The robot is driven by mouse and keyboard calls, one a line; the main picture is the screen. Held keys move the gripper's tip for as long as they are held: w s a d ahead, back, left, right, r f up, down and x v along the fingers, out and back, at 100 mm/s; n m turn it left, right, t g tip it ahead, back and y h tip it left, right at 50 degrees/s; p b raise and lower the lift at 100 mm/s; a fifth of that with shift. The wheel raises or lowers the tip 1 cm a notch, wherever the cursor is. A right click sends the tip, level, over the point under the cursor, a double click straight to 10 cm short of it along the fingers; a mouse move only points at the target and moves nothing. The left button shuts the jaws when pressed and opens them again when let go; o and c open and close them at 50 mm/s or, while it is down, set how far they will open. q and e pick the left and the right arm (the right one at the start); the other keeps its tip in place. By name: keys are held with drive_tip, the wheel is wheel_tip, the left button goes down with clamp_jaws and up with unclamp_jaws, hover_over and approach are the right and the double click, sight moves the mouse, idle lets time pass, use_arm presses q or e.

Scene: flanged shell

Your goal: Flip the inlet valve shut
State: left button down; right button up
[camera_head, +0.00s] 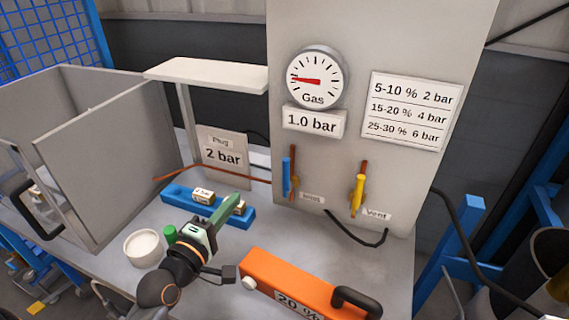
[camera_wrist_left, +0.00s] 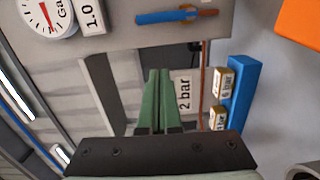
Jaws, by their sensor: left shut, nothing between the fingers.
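The inlet valve's blue handle (camera_head: 287,176) stands upright on the grey panel, along a copper pipe, left of a partly hidden label. In the left wrist view the blue handle (camera_wrist_left: 165,17) lies across the top of the picture, beyond the fingertips. My left gripper (camera_head: 236,197) is shut and empty, its green fingers above the blue block and apart from the handle, to its lower left. The shut fingers (camera_wrist_left: 158,72) also show in the wrist view. My right gripper is not in view.
A yellow vent handle (camera_head: 358,195) stands right of the inlet. The gauge (camera_head: 316,78) hangs above a 1.0 bar sign. An orange box (camera_head: 300,285), a blue block (camera_head: 180,194) and a white cup (camera_head: 143,247) are on the table. A 2 bar plate (camera_head: 222,158) stands behind.

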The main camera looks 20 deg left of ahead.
sight(288, 175)
use_arm(q)
drive_tip(key=shift+w+r, duration=0.15)
drive_tip(key=shift+r, duration=0.15)
drive_tip(key=w+d+p, duration=0.2)
drive_tip(key=w+d, duration=0.1)
drive_tip(key=w, duration=0.8)
drive_tip(key=shift+d, duration=0.35)
drive_tip(key=shift+w, duration=0.1)
